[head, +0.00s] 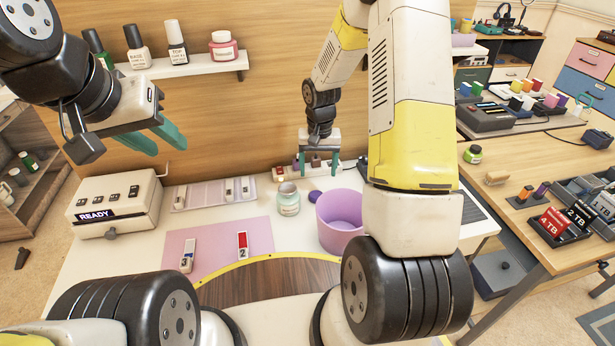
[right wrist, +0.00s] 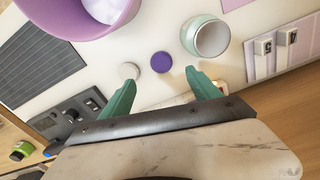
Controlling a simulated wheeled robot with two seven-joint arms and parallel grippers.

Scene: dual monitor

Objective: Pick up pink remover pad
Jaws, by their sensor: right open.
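I cannot single out a pink remover pad with certainty. In the right wrist view, a pale round piece (right wrist: 130,70) lies close to the left fingertip and a purple disc (right wrist: 161,62) lies beyond the gap between the fingers. The purple disc also shows in the head view (head: 314,197). An open-topped jar (head: 288,199) stands beside it; it also shows in the right wrist view (right wrist: 210,37). My right gripper (head: 319,172) is open and empty above the back of the table. My left gripper (head: 163,140) is open and empty above the grey-white READY box.
A purple bin (head: 340,219) stands right of the jar. The READY box (head: 112,203) is at left. A pink mat (head: 216,247) holds two numbered pieces. A wall shelf (head: 190,68) carries bottles and a pink jar (head: 223,46). A side desk at right holds several items.

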